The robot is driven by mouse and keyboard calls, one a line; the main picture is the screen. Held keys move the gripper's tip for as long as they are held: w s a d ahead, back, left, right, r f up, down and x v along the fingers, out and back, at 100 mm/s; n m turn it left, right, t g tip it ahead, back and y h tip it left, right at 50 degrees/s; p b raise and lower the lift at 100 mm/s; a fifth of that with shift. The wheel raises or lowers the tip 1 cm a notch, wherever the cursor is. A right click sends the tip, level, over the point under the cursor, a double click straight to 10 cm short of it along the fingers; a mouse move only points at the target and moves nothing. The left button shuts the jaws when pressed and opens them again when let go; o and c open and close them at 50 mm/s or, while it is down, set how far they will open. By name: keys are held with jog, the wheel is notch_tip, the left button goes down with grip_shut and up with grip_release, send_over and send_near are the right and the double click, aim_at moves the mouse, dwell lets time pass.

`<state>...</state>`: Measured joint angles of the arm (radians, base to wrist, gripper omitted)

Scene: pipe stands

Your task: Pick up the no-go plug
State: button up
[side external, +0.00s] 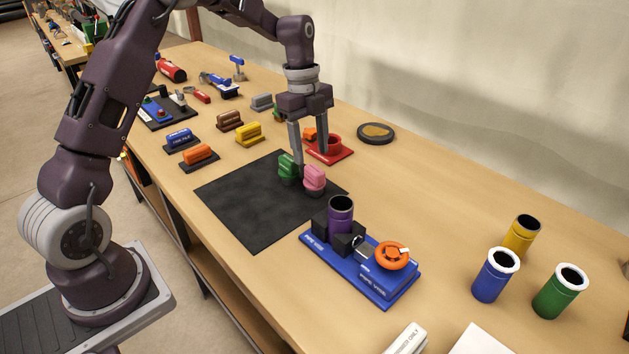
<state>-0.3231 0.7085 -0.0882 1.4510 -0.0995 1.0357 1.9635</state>
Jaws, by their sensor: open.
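My gripper (310,166) points down over the far right part of the black mat (245,212), with its fingers apart. A green plug-like block (287,168) and a pink plug-like block (314,179) stand side by side on the mat, right at the fingertips. The left fingertip reaches down between or just behind the two blocks; I cannot tell whether it touches either. The right finger is behind the pink block. Nothing is visibly held. No label on either block is legible, so I cannot tell which one is the no-go plug.
A red holder (345,153) stands behind the gripper. A blue pipe vise (345,270) holds a purple pipe (340,214) in front. Yellow (522,235), blue (494,275) and green (561,290) pipes stand at right. Several coloured blocks and tools lie at left. The mat's left part is clear.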

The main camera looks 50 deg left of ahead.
aim_at(314, 168)
jog(key=f, duration=0.6)
jog(key=shift+w+d+f, duration=0.25)
jog(key=shift+w+f, duration=0.05)
jog(key=shift+w, duration=0.05)
grip_shut()
